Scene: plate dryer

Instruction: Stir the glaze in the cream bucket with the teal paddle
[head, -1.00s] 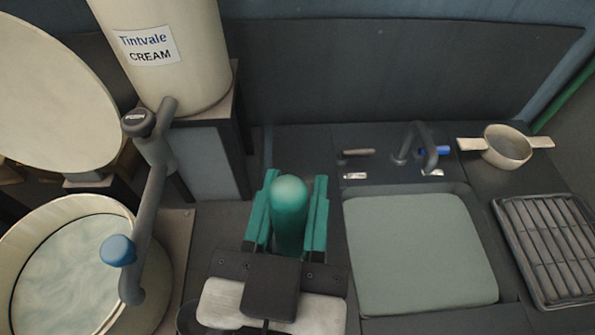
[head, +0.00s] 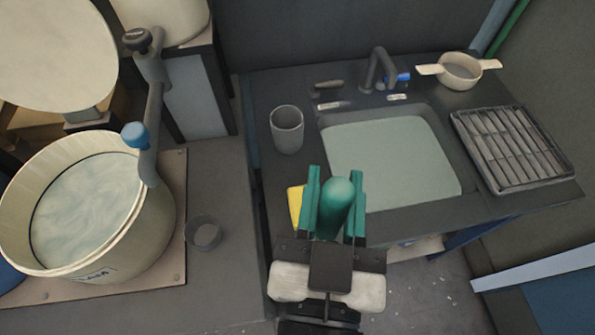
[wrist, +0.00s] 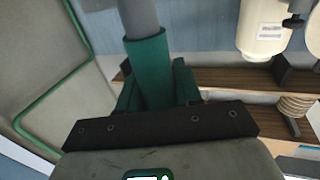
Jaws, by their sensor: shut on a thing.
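The cream bucket (head: 152,225) stands open at the left of the head view, on a flat board. The glaze (head: 85,210) inside is pale grey-green with swirls. My gripper (head: 335,172) is at the lower middle, right of the bucket and in front of the basin. It is shut on the teal paddle (head: 337,200), whose rounded teal end shows between the fingers. In the wrist view the paddle's teal grip (wrist: 150,70) sits between the jaws, with a grey shaft (wrist: 139,18) running out of the top. The paddle's far end is hidden.
A grey spout with a blue knob (head: 135,134) hangs over the bucket's right rim. A small grey cup (head: 204,233) stands right of the bucket. A grey tumbler (head: 287,130), yellow sponge (head: 296,205), basin (head: 390,160), slatted rack (head: 512,150) and handled bowl (head: 460,71) are rightward.

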